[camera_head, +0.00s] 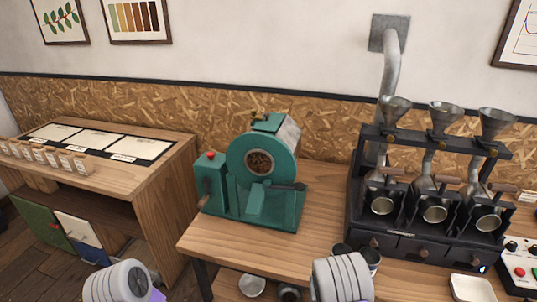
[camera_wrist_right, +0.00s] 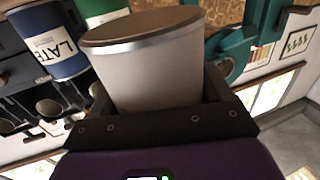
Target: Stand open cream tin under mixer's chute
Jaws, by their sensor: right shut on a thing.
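The teal mixer (camera_head: 256,180) stands on the wooden bench, with a round window showing brown beans and a sloping chute (camera_head: 256,200) at its front. The bench in front of the chute looks bare. In the right wrist view, my right gripper (camera_wrist_right: 158,100) is shut around a pale cream-grey tin (camera_wrist_right: 150,68), one dark finger on each side. The tin's end has a brown rim and surface; I cannot tell whether it is open. Part of the teal mixer (camera_wrist_right: 235,45) shows behind it. In the head view, the right gripper and held tin are hidden. My left gripper is out of view.
A blue labelled tin (camera_wrist_right: 55,42) and a green tin (camera_wrist_right: 100,10) are close beside the held tin. A black three-funnel roaster rack (camera_head: 430,185) fills the bench's right. A white dish (camera_head: 472,288) lies in front of it. A wooden cabinet (camera_head: 165,190) stands left.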

